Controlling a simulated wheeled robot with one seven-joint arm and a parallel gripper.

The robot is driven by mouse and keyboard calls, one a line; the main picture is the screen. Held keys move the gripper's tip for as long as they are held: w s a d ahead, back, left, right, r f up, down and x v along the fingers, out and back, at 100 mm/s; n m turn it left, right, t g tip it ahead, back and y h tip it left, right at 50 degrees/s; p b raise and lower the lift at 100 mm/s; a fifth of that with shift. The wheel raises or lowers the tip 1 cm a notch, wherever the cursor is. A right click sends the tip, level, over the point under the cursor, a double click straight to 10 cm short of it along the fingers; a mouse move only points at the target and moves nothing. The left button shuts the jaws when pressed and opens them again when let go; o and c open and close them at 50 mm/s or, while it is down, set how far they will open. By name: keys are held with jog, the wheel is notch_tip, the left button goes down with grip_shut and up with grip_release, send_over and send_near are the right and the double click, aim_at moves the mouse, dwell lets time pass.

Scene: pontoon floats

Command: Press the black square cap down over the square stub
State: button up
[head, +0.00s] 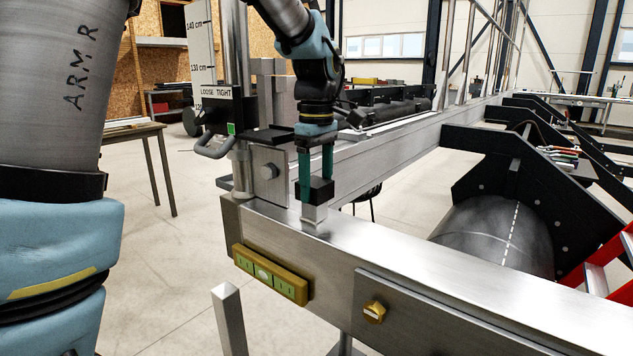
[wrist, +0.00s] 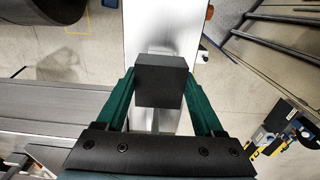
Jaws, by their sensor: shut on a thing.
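The black square cap (head: 318,190) is held between the green fingers of my gripper (head: 315,184). In the wrist view the cap (wrist: 160,82) sits squarely between the fingertips, its broad face towards the camera. The bright metal square stub (head: 314,214) stands on the top face of the large metal beam (head: 400,257), near its left end. The cap is right above the stub, whose lower part shows beneath it. I cannot tell whether the cap's lower edge touches the stub or hangs just over it. In the wrist view the cap hides most of the stub.
A yellow level with green windows (head: 270,274) and a brass bolt (head: 375,311) are on the beam's front side. An upright post with a LOOSE/TIGHT box (head: 222,105) stands close left of my gripper. The beam top to the right is clear. A dark cylindrical float (head: 492,235) lies behind.

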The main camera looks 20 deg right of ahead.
aim_at(317, 182)
jog(key=shift+f+b, duration=0.4)
jog(key=shift+f, duration=0.45)
jog(key=o, duration=1.4)
jog(key=shift+c, duration=0.2)
notch_tip(317, 182, up, 11)
jog(key=shift+f+b, duration=0.1)
jog(key=shift+b, duration=0.35)
jog(key=shift+s, duration=0.1)
